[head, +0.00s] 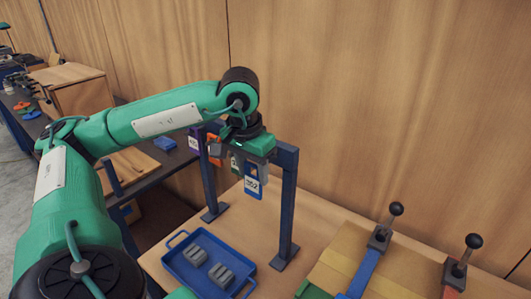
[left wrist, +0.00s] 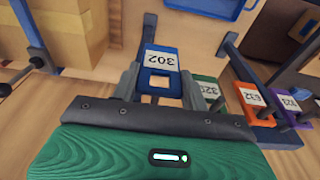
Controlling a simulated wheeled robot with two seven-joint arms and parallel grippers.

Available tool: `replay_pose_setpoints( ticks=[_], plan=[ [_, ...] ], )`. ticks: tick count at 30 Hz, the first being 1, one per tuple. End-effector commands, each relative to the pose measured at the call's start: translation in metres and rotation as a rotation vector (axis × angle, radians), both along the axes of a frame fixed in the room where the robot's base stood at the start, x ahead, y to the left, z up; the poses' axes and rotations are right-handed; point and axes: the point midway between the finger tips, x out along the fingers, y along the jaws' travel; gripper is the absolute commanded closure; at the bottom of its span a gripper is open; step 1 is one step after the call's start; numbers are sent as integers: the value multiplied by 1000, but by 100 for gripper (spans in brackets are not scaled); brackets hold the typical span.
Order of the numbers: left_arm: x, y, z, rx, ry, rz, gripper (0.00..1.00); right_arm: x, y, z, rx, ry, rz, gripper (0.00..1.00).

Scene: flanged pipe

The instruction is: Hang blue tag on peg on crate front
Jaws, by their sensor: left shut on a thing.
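In the left wrist view my left gripper (left wrist: 161,90) is shut on the tag (left wrist: 161,60), one finger on each side. The tag has a white label reading 302 and a square hole. A wooden crate (head: 82,93) stands on the dark bench at the far left, well away from the gripper. I cannot make out a peg on it. My right gripper is not in view.
A blue rack (head: 288,205) stands on the wooden table. Purple (left wrist: 289,107), orange (left wrist: 256,102) and green (left wrist: 207,92) tags are at its bar. A blue tray (head: 180,262) with two grey blocks lies in front. Black-knobbed levers (head: 380,238) stand at right.

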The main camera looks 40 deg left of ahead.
Motion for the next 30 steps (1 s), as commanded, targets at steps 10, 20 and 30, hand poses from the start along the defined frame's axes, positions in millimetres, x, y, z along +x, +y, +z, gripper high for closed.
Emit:
replay_pose_setpoints(
  ticks=[10, 20, 30],
  plan=[
    [43, 4, 3, -1, 1, 1, 77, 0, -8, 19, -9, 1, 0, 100],
    [48, 6, -3, 1, 0, 0, 77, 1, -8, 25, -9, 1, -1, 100],
    [48, 5, -9, 0, 0, 1, 53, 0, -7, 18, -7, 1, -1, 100]
  ],
)
